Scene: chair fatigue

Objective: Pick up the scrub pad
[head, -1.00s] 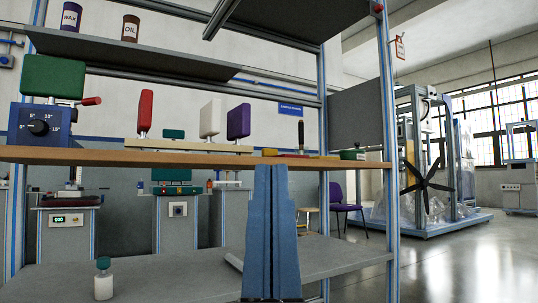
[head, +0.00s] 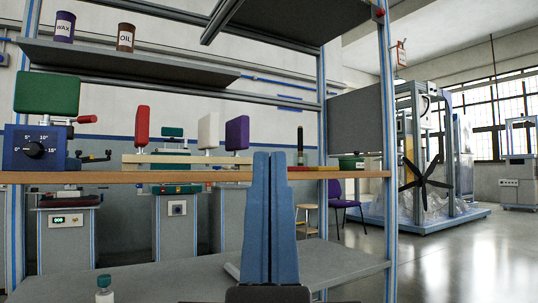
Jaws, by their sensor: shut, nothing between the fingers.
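My gripper (head: 269,156) points up at the middle of the head view. Its two blue fingers are together with nothing between them. The fingertips stand in front of the wooden shelf board (head: 110,178) and hide part of it. I cannot pick out the scrub pad with certainty. A low green item (head: 352,162) lies at the right end of the board, and a thin red item (head: 301,168) lies just right of my fingers. Their shapes are too small to tell, and more may be hidden behind the fingers.
A blue dial box with a green cushion (head: 47,93) stands at the left of the board. Red (head: 142,127), white (head: 207,132) and purple (head: 237,133) pads stand upright on it. A bottle (head: 104,290) stands on the grey lower shelf (head: 190,275). The frame post (head: 390,120) borders the right.

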